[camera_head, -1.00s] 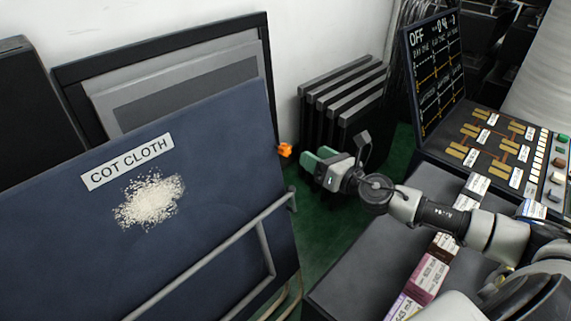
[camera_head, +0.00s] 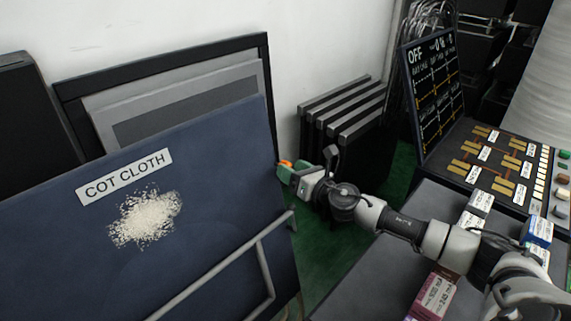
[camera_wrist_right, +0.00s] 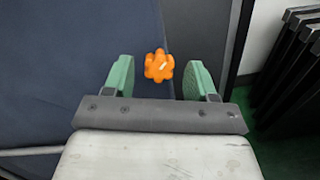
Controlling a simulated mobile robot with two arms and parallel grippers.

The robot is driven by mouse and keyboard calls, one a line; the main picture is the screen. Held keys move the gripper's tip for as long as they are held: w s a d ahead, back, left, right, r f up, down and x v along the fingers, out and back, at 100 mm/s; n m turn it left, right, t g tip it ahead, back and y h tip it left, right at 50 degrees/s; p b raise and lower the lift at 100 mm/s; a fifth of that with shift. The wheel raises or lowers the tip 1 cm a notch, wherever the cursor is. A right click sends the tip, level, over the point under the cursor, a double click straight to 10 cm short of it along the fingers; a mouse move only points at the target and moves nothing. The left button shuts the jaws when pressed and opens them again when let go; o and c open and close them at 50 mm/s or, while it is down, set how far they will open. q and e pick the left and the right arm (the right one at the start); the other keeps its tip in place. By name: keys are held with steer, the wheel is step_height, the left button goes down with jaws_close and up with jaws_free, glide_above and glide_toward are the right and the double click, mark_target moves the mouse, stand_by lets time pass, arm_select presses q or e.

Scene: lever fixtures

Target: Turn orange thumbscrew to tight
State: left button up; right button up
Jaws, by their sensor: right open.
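The orange thumbscrew (camera_wrist_right: 159,66) is a lobed knob at the right edge of the dark blue COT CLOTH panel (camera_head: 215,200). In the head view only a small orange part of the thumbscrew (camera_head: 286,162) shows beside my fingers. My right gripper (camera_head: 284,171) has green finger pads and is at the thumbscrew. In the right wrist view my right gripper (camera_wrist_right: 158,78) is open, with one pad on each side of the thumbscrew and a gap on both sides. The thumbscrew lies between and slightly beyond the fingertips. My left gripper is not in view.
A grey tubular rail (camera_head: 215,262) crosses the front of the panel. Several dark folded panels (camera_head: 345,110) lean on the wall behind my right arm. A control console (camera_head: 490,160) and small boxes (camera_head: 433,297) stand at the right. Green floor shows between.

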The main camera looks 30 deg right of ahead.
steer(key=shift+x, duration=1.45)
steer(key=c, duration=0.9)
